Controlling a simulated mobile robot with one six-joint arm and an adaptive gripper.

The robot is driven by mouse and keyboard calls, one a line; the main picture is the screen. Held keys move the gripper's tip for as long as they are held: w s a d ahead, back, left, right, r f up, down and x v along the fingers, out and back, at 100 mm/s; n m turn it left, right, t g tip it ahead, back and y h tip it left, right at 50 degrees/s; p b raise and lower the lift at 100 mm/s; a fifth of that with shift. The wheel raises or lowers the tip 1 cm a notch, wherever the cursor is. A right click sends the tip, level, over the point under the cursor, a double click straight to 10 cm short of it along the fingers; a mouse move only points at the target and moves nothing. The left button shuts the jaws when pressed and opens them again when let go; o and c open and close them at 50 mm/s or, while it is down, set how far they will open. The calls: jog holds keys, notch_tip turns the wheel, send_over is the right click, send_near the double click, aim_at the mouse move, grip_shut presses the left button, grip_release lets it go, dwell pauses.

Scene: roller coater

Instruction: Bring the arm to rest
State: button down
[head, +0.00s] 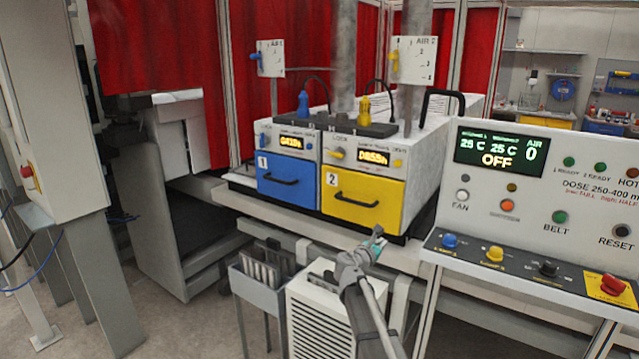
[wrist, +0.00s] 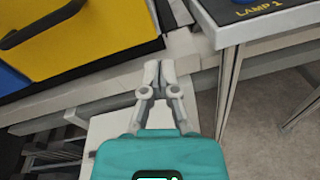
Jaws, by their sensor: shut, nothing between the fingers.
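My gripper (head: 377,232) is at the end of my grey arm, in front of the machine in the head view. It hangs near the ledge below the yellow drawer (head: 362,199). In the wrist view my gripper (wrist: 158,70) has its fingers together with nothing between them. The teal wrist housing fills the bottom of that view. The yellow drawer also shows at the upper left of the wrist view (wrist: 85,40), apart from the fingertips.
A blue drawer (head: 286,183) is left of the yellow one. A control panel (head: 540,190) with buttons and a red stop button (head: 612,284) stands on the right. A white louvred box (head: 318,322) and a bin of plates (head: 262,284) are below. Open floor shows at lower left.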

jog(key=s+d+f+m+g+y, duration=0.1)
jog(key=s+f+m+g+y, duration=0.1)
jog(key=s+f+m+g, duration=0.4)
jog(key=s+d+f+m+g+y, duration=0.2)
jog(key=s+f+m, duration=0.3)
jog(key=s+m, duration=0.45)
jog(key=s+a+f+m+g+y, duration=0.2)
jog(key=s+a+m+y, duration=0.1)
jog(key=s, duration=0.5)
jog(key=s+a+f+m+g+y, duration=0.2)
jog(key=s+a+f+m+y, duration=0.1)
jog(key=s, duration=0.5)
jog(key=a+m+y, duration=0.1)
jog(key=a+m, duration=0.1)
jog(key=m, duration=0.1)
jog(key=shift+s+a+g+p, duration=0.2)
jog(key=shift+g+p, duration=0.1)
jog(key=shift+m, duration=0.25)
